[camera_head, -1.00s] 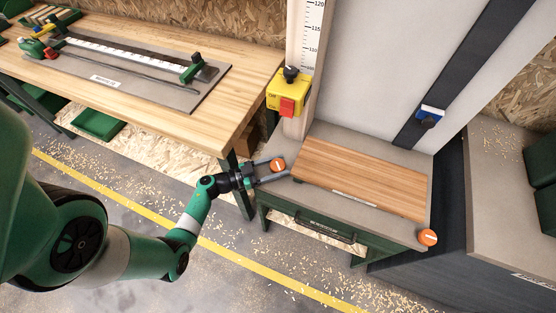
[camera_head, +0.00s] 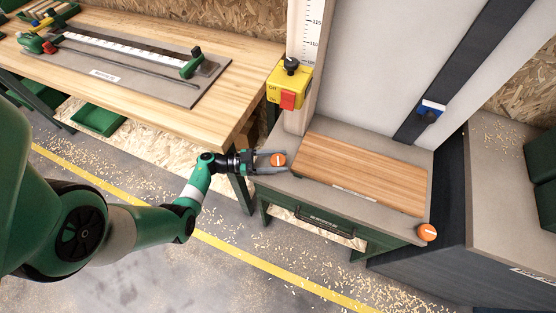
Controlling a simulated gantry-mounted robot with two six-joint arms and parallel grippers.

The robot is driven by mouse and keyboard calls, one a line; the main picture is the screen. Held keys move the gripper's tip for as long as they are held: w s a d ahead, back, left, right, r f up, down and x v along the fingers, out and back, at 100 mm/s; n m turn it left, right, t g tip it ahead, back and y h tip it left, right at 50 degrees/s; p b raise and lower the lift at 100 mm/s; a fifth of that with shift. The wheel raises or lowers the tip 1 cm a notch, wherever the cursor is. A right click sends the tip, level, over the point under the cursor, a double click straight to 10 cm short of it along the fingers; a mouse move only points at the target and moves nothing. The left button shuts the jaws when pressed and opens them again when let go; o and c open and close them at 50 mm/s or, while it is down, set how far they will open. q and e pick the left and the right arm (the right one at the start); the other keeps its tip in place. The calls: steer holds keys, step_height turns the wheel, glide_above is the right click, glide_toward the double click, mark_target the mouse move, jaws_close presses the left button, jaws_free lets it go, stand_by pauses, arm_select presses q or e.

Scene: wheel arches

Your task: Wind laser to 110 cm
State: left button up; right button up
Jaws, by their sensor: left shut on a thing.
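An orange round knob (camera_head: 278,160) with a pale bar on its face sits at the left end of the grey bench top. My left gripper (camera_head: 274,161) is shut on this knob, with a finger on either side of it. A white scale (camera_head: 313,38) on the upright post reads 115 and 110, with a lower mark partly behind a yellow switch box. A second orange knob (camera_head: 427,232) is at the bench's front right corner. I cannot make out a laser line on the scale. My right gripper is not in view.
The yellow switch box (camera_head: 289,85) with a red button and black knob is on the post. A wooden board (camera_head: 358,172) lies on the bench. A blue-and-white block (camera_head: 431,109) is on a dark slanted rail. A wooden workbench (camera_head: 160,45) stands at left.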

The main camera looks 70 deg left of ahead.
arm_select(q)
steer(key=o, duration=1.4)
steer(key=shift+r, duration=0.15)
